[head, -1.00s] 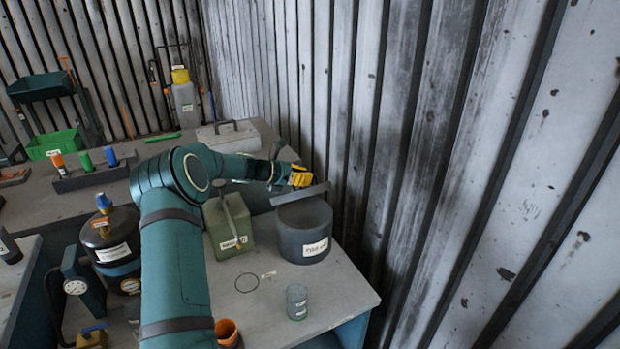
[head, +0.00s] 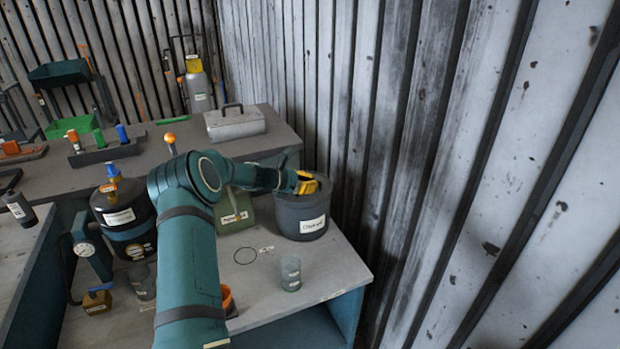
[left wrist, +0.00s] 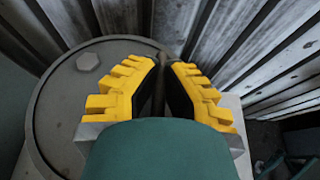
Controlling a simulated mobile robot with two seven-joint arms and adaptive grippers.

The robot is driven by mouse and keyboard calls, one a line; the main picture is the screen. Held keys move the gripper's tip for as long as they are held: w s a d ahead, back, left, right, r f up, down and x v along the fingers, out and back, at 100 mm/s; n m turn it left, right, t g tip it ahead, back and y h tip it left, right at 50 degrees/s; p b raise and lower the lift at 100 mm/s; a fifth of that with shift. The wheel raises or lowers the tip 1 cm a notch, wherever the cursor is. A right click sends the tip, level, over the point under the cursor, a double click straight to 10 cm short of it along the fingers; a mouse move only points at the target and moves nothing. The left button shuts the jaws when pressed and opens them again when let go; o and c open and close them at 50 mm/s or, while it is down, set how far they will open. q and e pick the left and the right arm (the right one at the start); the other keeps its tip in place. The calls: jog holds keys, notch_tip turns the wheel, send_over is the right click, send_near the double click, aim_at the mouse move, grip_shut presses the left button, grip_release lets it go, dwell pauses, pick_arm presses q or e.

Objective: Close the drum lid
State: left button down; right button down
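The dark grey drum (head: 300,222) with a white label stands at the back right of the bench, near the wall. Its round lid (left wrist: 75,110) lies over the top in the left wrist view, with a hexagonal knob (left wrist: 88,62) near the far side. It looks level; whether it sits fully down is not clear. My left gripper (head: 308,183) is at the drum top and hides part of the lid. In the left wrist view its yellow fingers (left wrist: 166,66) lean together near the lid's edge, with a narrow gap showing. No held thing is clear. My right gripper is out of view.
A green can (head: 236,212) stands left of the drum, partly behind my arm. A small grey cup (head: 290,273) stands in front, near the bench edge. A grey toolbox (head: 235,123) sits behind. The corrugated wall (head: 430,150) is close on the right.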

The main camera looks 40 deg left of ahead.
pick_arm(q)
jog(key=shift+s+d+f, duration=0.1)
jog(key=shift+d+f, duration=0.1)
jog(key=shift+f, duration=0.55)
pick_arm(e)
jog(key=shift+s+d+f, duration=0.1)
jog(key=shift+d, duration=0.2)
pick_arm(q)
jog(key=shift+f, duration=0.15)
jog(key=c, duration=1.3)
grip_release()
jog(key=shift+s+a+r, duration=0.15)
jog(key=shift+s+r, duration=0.05)
jog(key=shift+s, duration=0.05)
jog(key=v, duration=1.1)
jog(key=shift+s, duration=0.15)
